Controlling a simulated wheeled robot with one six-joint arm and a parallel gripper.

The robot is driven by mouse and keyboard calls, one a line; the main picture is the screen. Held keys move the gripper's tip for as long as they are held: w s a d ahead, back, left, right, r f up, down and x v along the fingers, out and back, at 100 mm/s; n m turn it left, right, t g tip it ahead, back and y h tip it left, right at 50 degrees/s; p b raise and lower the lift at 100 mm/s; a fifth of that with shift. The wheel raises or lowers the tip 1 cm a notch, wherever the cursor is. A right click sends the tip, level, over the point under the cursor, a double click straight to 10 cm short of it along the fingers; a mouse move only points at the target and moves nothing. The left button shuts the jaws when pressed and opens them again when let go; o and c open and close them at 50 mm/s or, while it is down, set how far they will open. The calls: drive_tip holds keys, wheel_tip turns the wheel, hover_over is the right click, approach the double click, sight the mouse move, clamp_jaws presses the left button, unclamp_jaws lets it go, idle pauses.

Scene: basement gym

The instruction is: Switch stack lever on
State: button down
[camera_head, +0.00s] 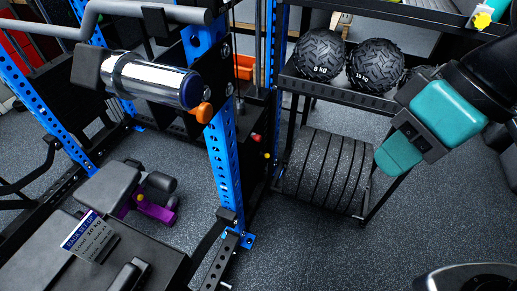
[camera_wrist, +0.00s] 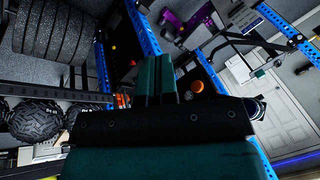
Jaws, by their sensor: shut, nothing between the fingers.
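My gripper (camera_head: 398,158) has teal fingers and is at the right of the head view, in front of the rack shelf; it is shut and empty. In the wrist view the gripper (camera_wrist: 160,75) points up toward the blue rack. No part is clearly marked as the stack lever. A small red knob (camera_head: 256,138) and a yellow knob (camera_head: 267,155) sit on a dark part beside the blue upright, well left of my gripper and not touching it.
The floor (camera_head: 330,255) at lower middle is clear.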

drive_tip(key=w+a+f+n+t+b, duration=0.2)
drive_tip(key=w+f+n+t+b, duration=0.15)
drive_tip(key=w+f+b, duration=0.6)
drive_tip(key=w+a+f+n+t+b, duration=0.15)
drive_tip(key=w+f+t+b, duration=0.35)
drive_tip(key=f+b, duration=0.8)
drive_tip(key=w+a+f+n+t+b, duration=0.1)
drive_tip(key=w+f+n+t+b, duration=0.25)
drive_tip(key=w+f+b, duration=0.75)
drive_tip(key=s+a+f+n+t+y+b, duration=0.1)
drive_tip(key=a+f+n+t+y+b, duration=0.2)
drive_tip(key=f+n+b, duration=0.3)
drive_tip(key=a+f+n+t+y+b, duration=0.3)
drive_tip(key=f+n+b, duration=0.3)
drive_tip(key=b, duration=1)
drive_tip(key=shift+s+a+n+y, duration=0.35)
drive_tip(key=shift+a+n+y, duration=0.35)
drive_tip(key=shift+a+n, duration=0.05)
drive_tip(key=shift+r, duration=0.1)
